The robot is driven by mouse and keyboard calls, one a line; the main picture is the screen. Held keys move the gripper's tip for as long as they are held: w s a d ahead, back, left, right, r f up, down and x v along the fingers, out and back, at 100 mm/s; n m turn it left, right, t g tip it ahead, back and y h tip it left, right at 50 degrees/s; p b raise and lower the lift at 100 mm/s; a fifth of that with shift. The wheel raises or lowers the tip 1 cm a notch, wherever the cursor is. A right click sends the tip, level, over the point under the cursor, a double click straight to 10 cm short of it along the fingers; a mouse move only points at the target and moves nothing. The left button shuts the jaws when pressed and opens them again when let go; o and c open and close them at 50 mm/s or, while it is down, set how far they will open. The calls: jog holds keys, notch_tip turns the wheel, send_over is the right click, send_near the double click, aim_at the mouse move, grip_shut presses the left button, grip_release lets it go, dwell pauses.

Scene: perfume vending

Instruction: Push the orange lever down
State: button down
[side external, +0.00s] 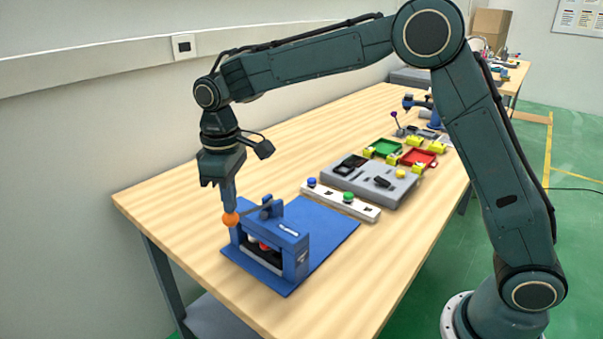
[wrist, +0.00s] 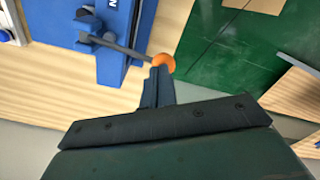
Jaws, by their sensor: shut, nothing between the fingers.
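The orange lever knob (side external: 231,219) sits at the left end of a dark lever arm on the blue vending machine (side external: 287,236). My gripper (side external: 229,206) points straight down with its fingers shut and empty. Its fingertips are right at the top of the knob, and I cannot tell if they touch it. In the wrist view the orange knob (wrist: 163,64) shows just beyond the fingertips (wrist: 158,72), partly covered by them. The lever arm (wrist: 128,51) runs from the knob to a pivot on the blue machine (wrist: 113,30). The lever looks slightly tilted, knob end lower.
The machine stands on a blue mat (side external: 335,235) near the table's left end. Behind it are a white button strip (side external: 340,201) and a grey box (side external: 370,183). Green (side external: 383,148) and red (side external: 419,157) trays lie farther back. The wooden table (side external: 160,205) is bare left of the machine.

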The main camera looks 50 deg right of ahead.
notch_tip(320, 180, up, 8)
dwell(1.2)
jog(key=s+d+r+m+t, duration=0.1)
jog(key=s+d+r+m, duration=0.15)
jog(key=s+d, duration=0.35)
jog(key=s+d+r+m+t, duration=0.1)
jog(key=s+d+r+t, duration=0.2)
jog(key=s, duration=0.6)
jog(key=s+d+f+m, duration=0.1)
jog(key=s+d+f, duration=0.1)
jog(key=s, duration=0.5)
jog(key=s+d+f+m+t, duration=0.1)
jog(key=s+d+f, duration=0.2)
jog(key=s, duration=0.5)
jog(key=shift+d+f+t, duration=0.2)
jog(key=shift+f+t, duration=0.1)
jog(key=shift+f, duration=0.1)
